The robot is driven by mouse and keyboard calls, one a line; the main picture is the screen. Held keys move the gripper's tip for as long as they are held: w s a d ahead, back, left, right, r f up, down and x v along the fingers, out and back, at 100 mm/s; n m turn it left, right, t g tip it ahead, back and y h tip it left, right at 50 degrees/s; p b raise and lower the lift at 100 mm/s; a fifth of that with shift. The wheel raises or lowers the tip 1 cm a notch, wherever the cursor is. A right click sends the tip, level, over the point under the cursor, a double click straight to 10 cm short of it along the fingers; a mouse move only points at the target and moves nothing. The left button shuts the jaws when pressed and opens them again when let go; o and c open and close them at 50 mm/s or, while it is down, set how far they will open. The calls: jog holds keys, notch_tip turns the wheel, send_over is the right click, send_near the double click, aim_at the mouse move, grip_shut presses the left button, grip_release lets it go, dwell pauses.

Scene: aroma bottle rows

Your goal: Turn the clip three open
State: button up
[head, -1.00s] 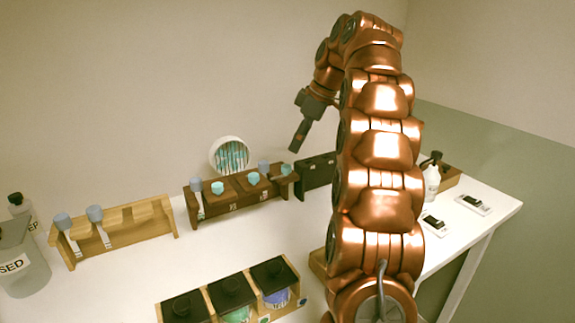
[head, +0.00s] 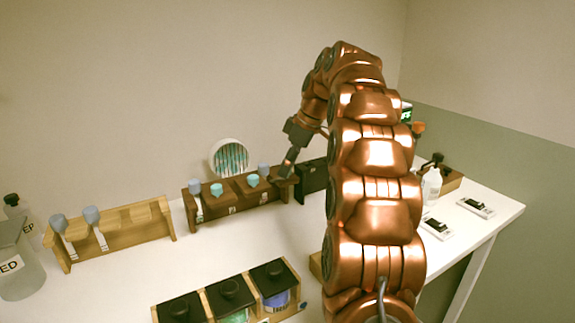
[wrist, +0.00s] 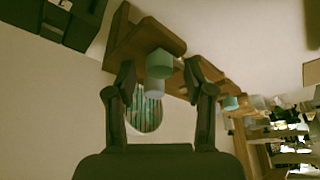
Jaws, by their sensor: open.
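No part is clearly recognisable as clip three. The dark brown rack (head: 236,205) stands at the back of the table and holds teal-capped (head: 253,180) and blue-grey-capped (head: 264,170) bottles. My gripper (head: 285,174) points down at this rack's right end, and its fingers hide part of it. In the wrist view my gripper (wrist: 160,74) is open, with its two fingers apart. A teal cap (wrist: 160,63) and a grey-blue cap (wrist: 155,87) show between the fingers, with the brown rack (wrist: 145,35) around them. I cannot tell whether the fingers touch anything.
A light wooden rack (head: 140,219) stands left. A black rack (head: 311,182) adjoins on the right. A black-lidded box row (head: 228,289) stands in front. Two small switch-like devices (head: 437,229) and (head: 474,207) lie right. White table (head: 215,248) is clear between the rows.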

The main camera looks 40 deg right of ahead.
jog(key=shift+f, duration=0.1)
jog(key=shift+c, duration=0.3)
grip_shut()
